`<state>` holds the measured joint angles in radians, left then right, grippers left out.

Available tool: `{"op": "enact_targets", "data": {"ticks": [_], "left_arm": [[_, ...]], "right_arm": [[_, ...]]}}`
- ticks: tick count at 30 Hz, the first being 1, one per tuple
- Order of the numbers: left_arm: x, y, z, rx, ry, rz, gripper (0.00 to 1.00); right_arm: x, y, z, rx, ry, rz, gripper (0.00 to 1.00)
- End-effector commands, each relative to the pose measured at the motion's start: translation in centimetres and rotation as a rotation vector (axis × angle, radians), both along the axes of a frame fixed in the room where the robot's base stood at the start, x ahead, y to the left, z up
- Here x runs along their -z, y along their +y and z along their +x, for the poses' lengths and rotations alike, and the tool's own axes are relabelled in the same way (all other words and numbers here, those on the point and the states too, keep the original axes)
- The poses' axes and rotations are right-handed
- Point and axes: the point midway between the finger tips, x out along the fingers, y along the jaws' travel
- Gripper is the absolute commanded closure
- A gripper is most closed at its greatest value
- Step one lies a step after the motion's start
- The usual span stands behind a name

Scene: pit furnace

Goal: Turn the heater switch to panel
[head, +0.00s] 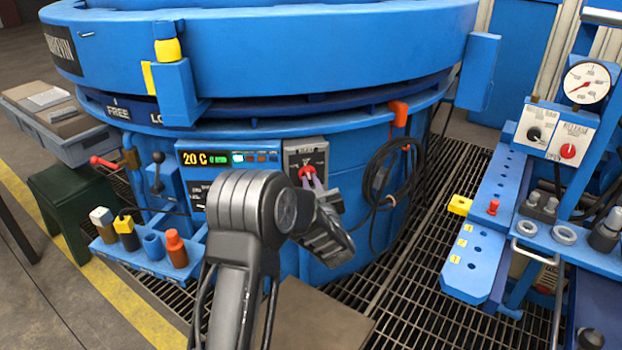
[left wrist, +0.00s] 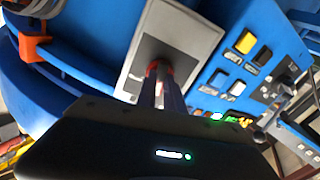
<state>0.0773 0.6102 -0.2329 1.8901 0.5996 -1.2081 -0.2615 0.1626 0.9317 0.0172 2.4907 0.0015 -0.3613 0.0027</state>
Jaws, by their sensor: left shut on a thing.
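The heater switch is a red rotary knob (head: 307,172) on a grey plate (head: 320,152) on the front of the blue furnace. My left gripper (head: 310,180) reaches the knob and is shut on it; the fingers cover much of it. In the left wrist view the two fingers (left wrist: 161,90) meet the red knob (left wrist: 153,72) on the grey switch plate (left wrist: 185,33). The plate's lettering is too small to read, so I cannot tell which position the knob points to. My right gripper is not in view.
A control panel (head: 200,185) with a lit "20 C" display is left of the switch. A black cable coil (head: 378,175) hangs at its right from an orange hook (head: 398,112). A blue tool rack (head: 140,258) is at lower left, a blue bench (head: 478,262) at right.

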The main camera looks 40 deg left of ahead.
Motion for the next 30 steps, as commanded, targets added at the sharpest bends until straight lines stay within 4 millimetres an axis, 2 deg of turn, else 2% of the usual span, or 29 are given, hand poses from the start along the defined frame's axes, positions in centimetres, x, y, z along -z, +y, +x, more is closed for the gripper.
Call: {"op": "enact_targets", "data": {"ticks": [10, 26, 27, 30], "left_arm": [[-0.02, -0.03, -0.01, 0.0, 0.14, 0.122, 1.0], [0.13, -0.01, -0.03, 0.0, 0.165, 0.145, 1.0], [0.12, -0.01, -0.03, 0.0, 0.165, 0.145, 0.86], [0.1, -0.01, -0.02, 0.0, 0.165, 0.145, 0.78]], "right_arm": [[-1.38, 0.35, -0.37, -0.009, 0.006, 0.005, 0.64], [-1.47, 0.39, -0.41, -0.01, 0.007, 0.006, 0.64], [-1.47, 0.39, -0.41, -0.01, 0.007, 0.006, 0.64], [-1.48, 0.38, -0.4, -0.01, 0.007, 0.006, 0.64]]}}
